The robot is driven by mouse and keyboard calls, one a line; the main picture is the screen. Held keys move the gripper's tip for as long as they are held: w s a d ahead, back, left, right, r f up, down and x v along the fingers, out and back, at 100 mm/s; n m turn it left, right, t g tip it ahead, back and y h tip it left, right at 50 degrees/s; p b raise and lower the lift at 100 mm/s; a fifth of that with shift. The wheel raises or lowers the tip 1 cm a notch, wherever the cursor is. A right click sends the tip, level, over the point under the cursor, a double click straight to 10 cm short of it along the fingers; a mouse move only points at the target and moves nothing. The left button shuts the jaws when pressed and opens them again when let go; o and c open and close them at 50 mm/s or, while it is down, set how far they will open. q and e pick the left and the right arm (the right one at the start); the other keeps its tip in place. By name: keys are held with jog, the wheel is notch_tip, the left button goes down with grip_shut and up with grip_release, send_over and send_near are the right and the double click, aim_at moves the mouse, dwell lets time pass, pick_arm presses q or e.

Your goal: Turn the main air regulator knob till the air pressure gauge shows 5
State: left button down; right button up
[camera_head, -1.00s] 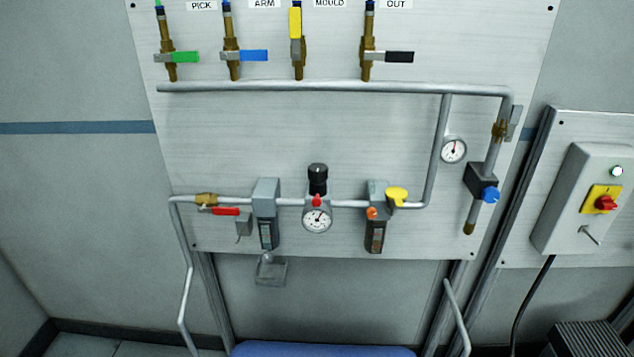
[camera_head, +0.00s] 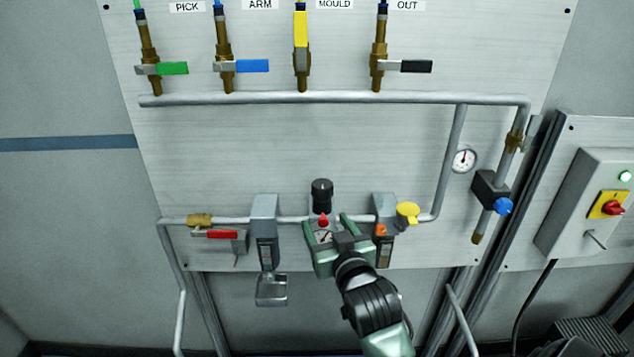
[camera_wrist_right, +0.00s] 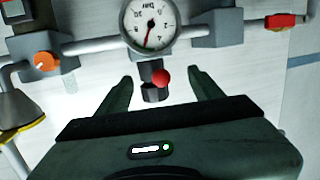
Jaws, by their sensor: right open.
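The black regulator knob (camera_head: 321,188) stands upright on the lower pipe, with a red part (camera_head: 323,219) just below it. The air pressure gauge (camera_head: 325,237) under it is mostly covered by my right gripper in the head view. My right gripper (camera_head: 328,222) is open, its fingers spread in front of the regulator, below the knob's top. In the right wrist view the gauge (camera_wrist_right: 148,25) appears upside down; its numbers are too small to read surely. There the red part (camera_wrist_right: 162,78) and dark regulator pieces lie between the open fingers, apart from them. My left gripper is not in view.
Grey filter units (camera_head: 264,215) flank the regulator. A yellow knob (camera_head: 408,212) and an orange one (camera_head: 380,230) sit close on the right, a red-handled valve (camera_head: 220,234) on the left. A second gauge (camera_head: 464,160) and blue knob (camera_head: 503,206) are farther right.

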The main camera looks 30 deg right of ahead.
aim_at(326, 193)
jog(key=shift+m+t+h, duration=0.4)
jog(key=shift+t+h, duration=0.1)
jog(key=shift+t, duration=0.2)
jog(key=r, duration=0.1)
jog(key=d+r, duration=0.1)
jog(key=r, duration=0.1)
jog(key=shift+w+d+r, duration=0.35)
jog(key=shift+w+r, duration=0.05)
jog(key=shift+w+d+r, duration=0.15)
jog(key=shift+w+r, duration=0.05)
jog(key=shift+w, duration=0.1)
jog(key=p+x, duration=0.2)
jog(key=x, duration=0.5)
jog(key=shift+f, duration=0.15)
jog(key=c, duration=1.4)
